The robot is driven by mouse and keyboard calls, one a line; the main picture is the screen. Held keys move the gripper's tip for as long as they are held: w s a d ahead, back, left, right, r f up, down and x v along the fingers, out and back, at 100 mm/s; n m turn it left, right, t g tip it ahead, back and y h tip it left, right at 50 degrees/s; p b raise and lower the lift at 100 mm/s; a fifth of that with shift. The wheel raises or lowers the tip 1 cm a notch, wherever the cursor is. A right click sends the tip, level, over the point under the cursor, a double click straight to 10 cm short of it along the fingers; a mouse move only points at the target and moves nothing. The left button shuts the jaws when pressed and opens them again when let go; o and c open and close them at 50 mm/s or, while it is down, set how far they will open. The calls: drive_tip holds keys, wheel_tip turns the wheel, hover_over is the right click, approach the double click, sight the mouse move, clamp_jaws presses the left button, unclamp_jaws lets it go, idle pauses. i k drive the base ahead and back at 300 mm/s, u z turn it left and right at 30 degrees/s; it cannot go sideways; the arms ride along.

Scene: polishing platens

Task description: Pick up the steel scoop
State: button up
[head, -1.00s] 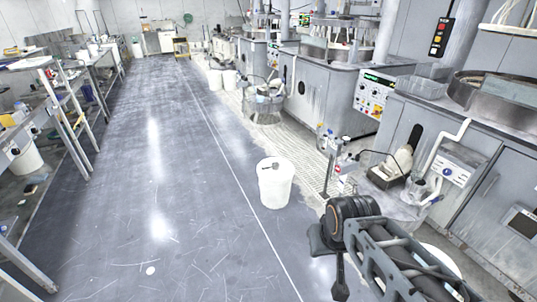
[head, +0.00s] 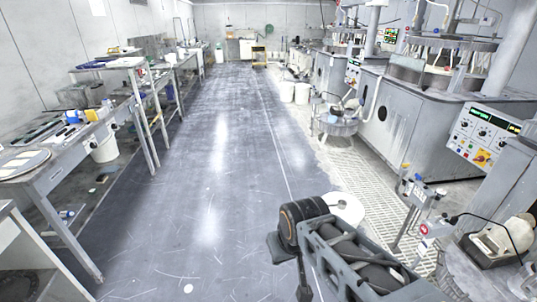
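A white bucket (head: 354,212) stands on the floor just beyond my arm, at the right of the centre. My arm covers most of it, and only part of its round top shows. A small grey mark (head: 342,204) shows on that top. It is too small and too covered to tell whether it is the steel scoop. No other scoop can be made out. My arm reaches in from the lower right. I cannot make out my gripper or its fingertips in this view.
Workbenches and shelves (head: 40,180) line the left side. Grey polishing machines (head: 425,120) line the right. A round stand (head: 338,122) and white buckets (head: 294,92) are farther up. The floor aisle (head: 215,170) between is clear.

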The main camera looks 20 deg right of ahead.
sight(336, 205)
drive_tip(key=u, duration=0.25)
drive_tip(key=i, duration=2.1)
drive_tip(key=z, duration=0.65)
drive_tip(key=i, duration=0.95)
drive_tip(key=z, duration=1.55)
drive_tip(key=i, duration=0.6)
drive_tip(key=z, duration=0.55)
